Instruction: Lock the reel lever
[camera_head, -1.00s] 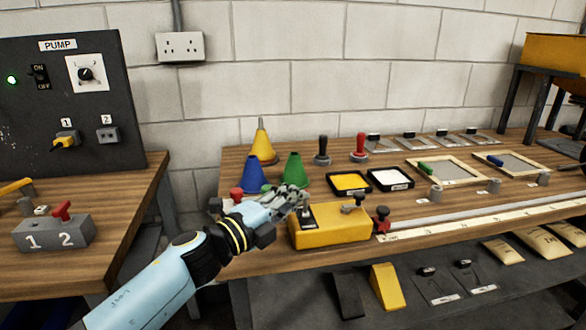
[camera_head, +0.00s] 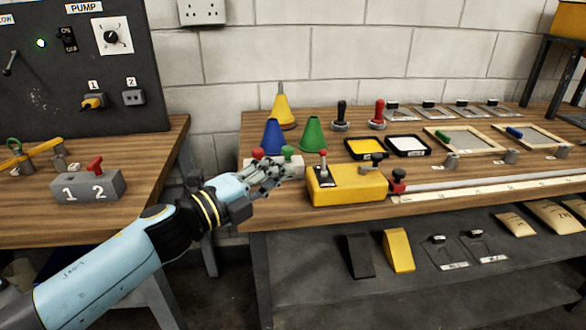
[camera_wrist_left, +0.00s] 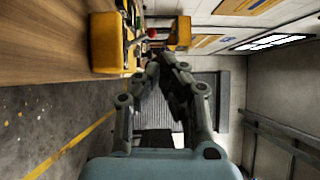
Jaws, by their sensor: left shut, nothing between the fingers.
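A yellow box (camera_head: 350,190) sits at the front edge of the workbench. On its left top is a dark plate with an upright lever with a red ball knob (camera_head: 323,154). A grey crank with a dark knob (camera_head: 375,158) is on its right top. I cannot tell for certain which is the reel lever. My left gripper (camera_head: 291,168) is shut and empty, just left of the red-knobbed lever and apart from it. In the left wrist view, the yellow box (camera_wrist_left: 106,42) and red knob (camera_wrist_left: 152,32) lie up and left of my left gripper (camera_wrist_left: 166,62). My right gripper is out of view.
Blue (camera_head: 271,137) and green (camera_head: 312,132) cones stand behind my left gripper. Red and green knobs sit close behind it. A gap separates the left bench (camera_head: 150,150).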

